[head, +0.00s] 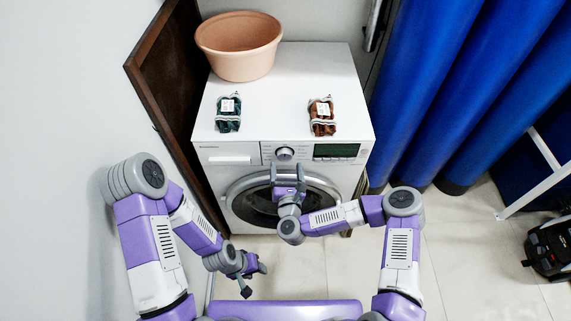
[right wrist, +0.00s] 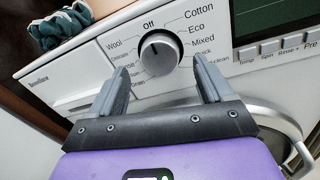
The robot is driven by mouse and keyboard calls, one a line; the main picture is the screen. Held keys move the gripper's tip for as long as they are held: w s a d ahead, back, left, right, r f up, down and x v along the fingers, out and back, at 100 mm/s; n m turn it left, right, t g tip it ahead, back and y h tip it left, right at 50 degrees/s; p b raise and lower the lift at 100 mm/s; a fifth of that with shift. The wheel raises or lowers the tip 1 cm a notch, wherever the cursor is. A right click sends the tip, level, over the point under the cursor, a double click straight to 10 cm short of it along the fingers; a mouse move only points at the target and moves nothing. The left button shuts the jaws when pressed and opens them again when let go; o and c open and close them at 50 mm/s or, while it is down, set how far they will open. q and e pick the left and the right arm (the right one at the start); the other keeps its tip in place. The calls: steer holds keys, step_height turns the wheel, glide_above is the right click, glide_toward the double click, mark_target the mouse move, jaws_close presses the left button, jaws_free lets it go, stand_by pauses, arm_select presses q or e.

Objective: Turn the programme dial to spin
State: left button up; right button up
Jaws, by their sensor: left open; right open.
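The programme dial (head: 284,153) is a round silver knob on the washing machine's front panel. In the right wrist view the dial (right wrist: 160,52) has a dark face, and its mark seems to point up near "Off". Labels such as Cotton, Eco, Mixed and Wool ring it; the lower ones are small and hard to read. My right gripper (head: 288,168) is open just in front of the dial, with its fingers (right wrist: 160,68) on either side of it. I cannot tell if they touch it. My left gripper (head: 254,280) is open and empty, low and away from the machine.
The white washing machine (head: 275,95) carries a terracotta tub (head: 240,65), a dark green bundle (head: 229,113) and a brown bundle (head: 322,117). A display (head: 336,151) is right of the dial. A brown panel (head: 165,75) stands left; blue curtains (head: 440,90) hang right.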

mark_target(285, 156)
steer(key=shift+w+a, duration=0.15)
steer(key=shift+w, duration=1.25)
steer(key=c, duration=1)
steer(key=shift+c, duration=0.2)
